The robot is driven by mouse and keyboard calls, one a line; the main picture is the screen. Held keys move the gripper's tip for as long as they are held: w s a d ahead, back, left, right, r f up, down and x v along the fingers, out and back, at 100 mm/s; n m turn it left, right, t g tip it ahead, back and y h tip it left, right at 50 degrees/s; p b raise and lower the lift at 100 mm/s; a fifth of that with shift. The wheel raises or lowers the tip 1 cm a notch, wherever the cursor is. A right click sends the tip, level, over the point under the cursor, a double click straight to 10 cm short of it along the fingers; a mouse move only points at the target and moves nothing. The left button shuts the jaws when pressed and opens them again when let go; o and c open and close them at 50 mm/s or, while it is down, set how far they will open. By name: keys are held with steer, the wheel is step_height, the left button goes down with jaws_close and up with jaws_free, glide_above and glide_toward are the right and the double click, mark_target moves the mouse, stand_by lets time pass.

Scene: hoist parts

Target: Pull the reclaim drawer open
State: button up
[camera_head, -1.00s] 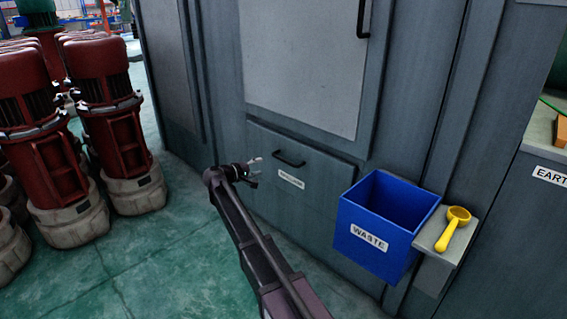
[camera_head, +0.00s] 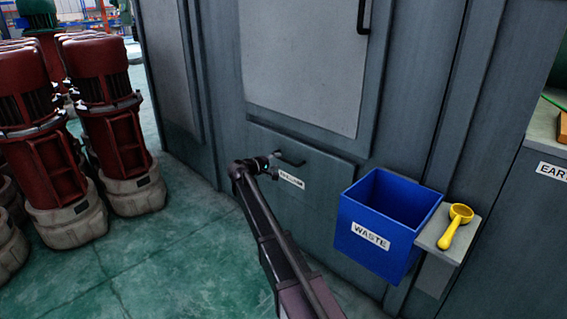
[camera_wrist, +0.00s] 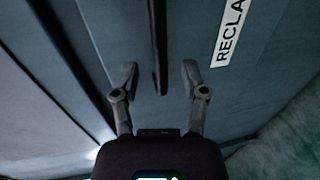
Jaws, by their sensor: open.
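The reclaim drawer (camera_head: 325,180) is a grey front low on the grey cabinet, and it looks closed. Its dark bar handle (camera_head: 292,161) sits near the top of the front, above a white label (camera_head: 291,178). My gripper (camera_head: 275,163) is at the left end of the handle in the head view. In the wrist view the open fingers (camera_wrist: 158,80) stand on either side of the dark handle (camera_wrist: 158,40), with gaps on both sides. The label reading "RECLA" (camera_wrist: 230,35) lies to the right. I cannot tell how deep the fingers reach around the bar.
A blue WASTE bin (camera_head: 385,225) hangs on the cabinet to the right of the drawer. Beside it a yellow scoop (camera_head: 457,228) lies on a small grey shelf (camera_head: 432,240). Several red motors (camera_head: 110,130) stand at the left. The green floor (camera_head: 180,250) before the drawer is clear.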

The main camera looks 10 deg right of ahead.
mark_target(284, 160)
steer(key=shift+b+x, duration=0.3)
steer(key=shift+x, duration=1.8)
jaws_close()
